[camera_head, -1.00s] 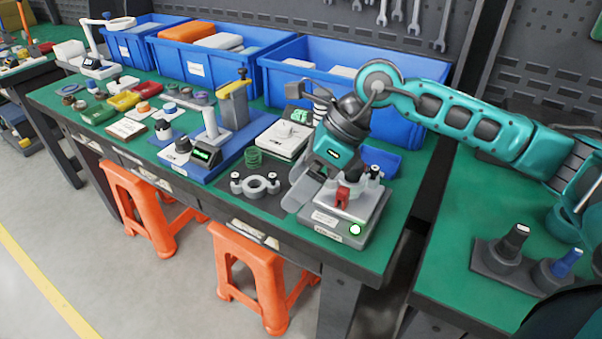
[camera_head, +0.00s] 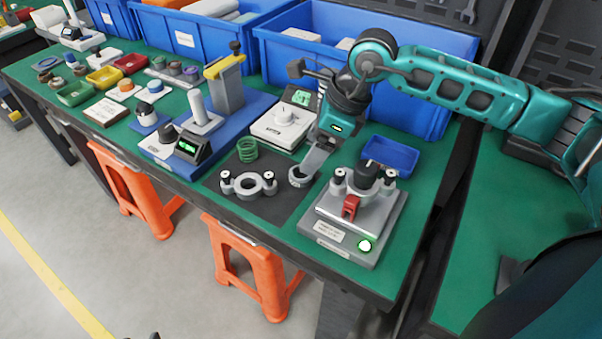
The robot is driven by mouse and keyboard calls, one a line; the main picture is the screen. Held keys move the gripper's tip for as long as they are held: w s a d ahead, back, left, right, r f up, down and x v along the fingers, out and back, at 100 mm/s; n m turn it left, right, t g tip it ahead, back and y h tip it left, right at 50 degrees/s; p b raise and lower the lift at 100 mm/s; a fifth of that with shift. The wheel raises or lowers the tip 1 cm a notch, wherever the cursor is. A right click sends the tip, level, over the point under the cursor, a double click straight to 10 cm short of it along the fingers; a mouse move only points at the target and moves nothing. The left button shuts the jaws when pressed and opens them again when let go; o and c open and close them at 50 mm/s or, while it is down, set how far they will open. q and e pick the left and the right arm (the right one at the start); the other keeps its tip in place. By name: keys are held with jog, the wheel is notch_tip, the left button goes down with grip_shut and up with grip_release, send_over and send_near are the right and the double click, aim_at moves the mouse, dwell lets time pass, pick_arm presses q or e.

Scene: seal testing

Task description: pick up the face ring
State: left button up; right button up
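A small grey ring (camera_head: 299,178) lies at the right edge of the dark mat (camera_head: 275,208); it may be the face ring, but I cannot be sure. My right gripper (camera_head: 310,169) reaches down from the right with its grey fingers at the ring's upper right side. They overlap the ring in the picture; I cannot tell if they touch or grip it, nor how far apart they are. A grey clamp-like part (camera_head: 248,185) with two black-topped knobs sits left of the ring. My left gripper is not in view.
A grey test fixture (camera_head: 335,236) with a red lever and lit green button stands right of the ring. A green spring (camera_head: 247,150) and a white instrument (camera_head: 272,132) stand behind the mat. A small blue tray (camera_head: 390,155) and large blue bins (camera_head: 290,62) are further back.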

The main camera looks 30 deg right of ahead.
aim_at(296, 178)
jog(key=x, duration=0.6)
jog(key=shift+d+f, duration=0.1)
jog(key=shift+f, duration=0.35)
jog(key=shift+r, duration=0.1)
jog(key=c, duration=1.1)
jog(key=shift+c, duration=0.2)
